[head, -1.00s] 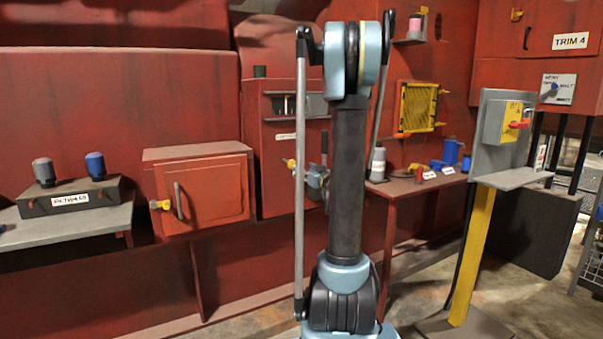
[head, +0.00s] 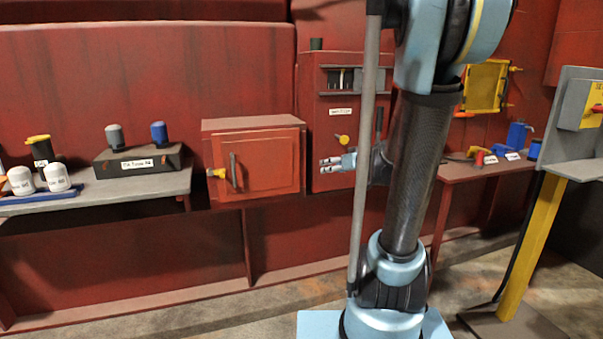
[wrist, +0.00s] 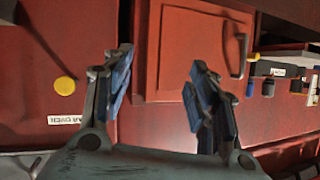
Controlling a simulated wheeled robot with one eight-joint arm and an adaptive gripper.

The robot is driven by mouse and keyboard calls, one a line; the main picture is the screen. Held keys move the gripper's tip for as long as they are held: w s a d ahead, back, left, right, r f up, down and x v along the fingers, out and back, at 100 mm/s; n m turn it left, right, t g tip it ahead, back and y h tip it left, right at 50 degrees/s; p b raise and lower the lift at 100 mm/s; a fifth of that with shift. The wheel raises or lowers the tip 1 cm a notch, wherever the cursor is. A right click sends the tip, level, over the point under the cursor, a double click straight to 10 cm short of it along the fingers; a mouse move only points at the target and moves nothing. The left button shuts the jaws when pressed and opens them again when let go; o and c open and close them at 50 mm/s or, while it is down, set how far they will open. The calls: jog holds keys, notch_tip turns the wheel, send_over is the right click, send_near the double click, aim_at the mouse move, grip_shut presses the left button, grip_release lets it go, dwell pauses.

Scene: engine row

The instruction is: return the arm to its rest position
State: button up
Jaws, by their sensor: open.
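My arm stands in the middle of the head view, its dark tube (head: 418,170) rising from a pale blue joint and leaning right at the top. My gripper (head: 328,163) shows left of the tube, fingers pointing left, in front of the tall red panel and right of the red cabinet. In the wrist view my gripper (wrist: 160,82) has its two fingers spread wide apart with nothing between them. Part of the wrist is hidden behind the arm's rod and tube.
The red cabinet (head: 262,165) has a handle and yellow latch. A yellow knob (head: 342,138) is on the panel close above my gripper. A grey shelf (head: 110,191) with canisters is at left. A yellow post (head: 527,245) stands at right. Floor between is clear.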

jog(key=s+d+f+m+g+h, duration=0.1)
jog(key=s+d+f+g+h, duration=0.1)
jog(key=s, duration=0.8)
jog(key=s+d+f+m+g+h, duration=0.2)
jog(key=s+f+g+h, duration=0.1)
jog(key=s+f, duration=0.4)
jog(key=s+d+f+m+g+h, duration=0.1)
jog(key=s+d+f+g+h, duration=0.1)
jog(key=s, duration=1.1)
notch_tip(320, 180, down, 2)
jog(key=shift+d+f+m+g+h, duration=0.15)
jog(key=shift+d+m+g+h, duration=0.25)
jog(key=shift+g, duration=0.4)
jog(key=shift+w+f, duration=0.2)
jog(key=shift+w, duration=0.25)
